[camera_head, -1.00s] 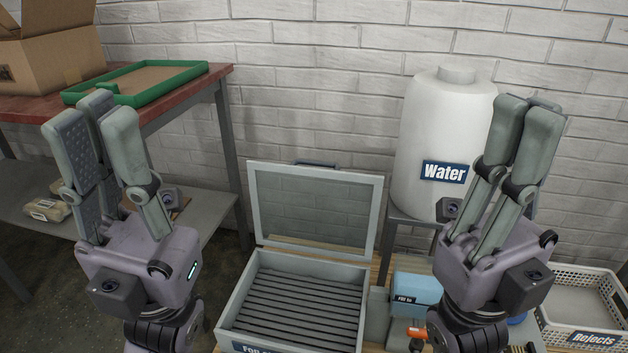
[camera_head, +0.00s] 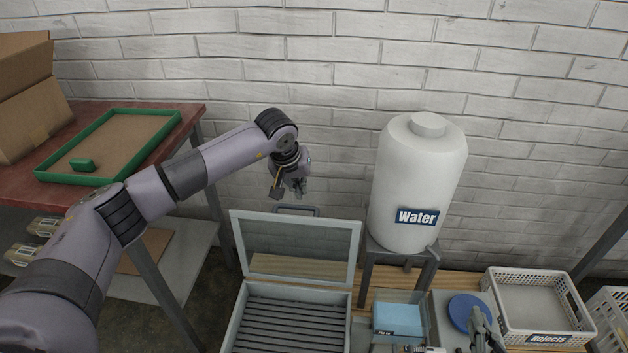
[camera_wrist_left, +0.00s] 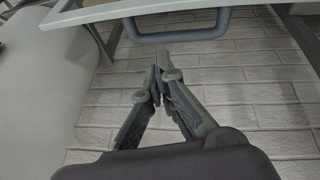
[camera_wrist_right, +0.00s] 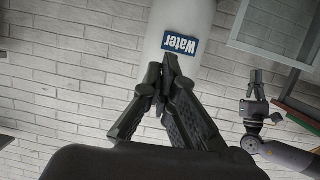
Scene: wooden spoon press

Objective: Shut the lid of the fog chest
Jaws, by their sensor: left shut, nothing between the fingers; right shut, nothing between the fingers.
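The fog chest (camera_head: 236,318) stands at the bottom centre of the head view, with dark slats inside. Its framed glass lid (camera_head: 297,247) stands open, nearly upright, with a dark handle (camera_head: 297,208) on its top edge. The handle also shows at the top of the left wrist view (camera_wrist_left: 180,32). My left gripper (camera_head: 297,189) is shut and empty, just above the handle and apart from it. Its fingertips show in the left wrist view (camera_wrist_left: 160,66). My right gripper (camera_head: 484,328) is shut and empty at the lower right; its fingertips show in the right wrist view (camera_wrist_right: 163,72).
The white water tank (camera_head: 417,178) stands right of the lid on a stand. A blue box (camera_head: 398,319), a blue disc (camera_head: 468,312) and a rejects basket (camera_head: 537,307) are to the right. A red bench (camera_head: 25,185) with a green-rimmed tray (camera_head: 115,150) stands left.

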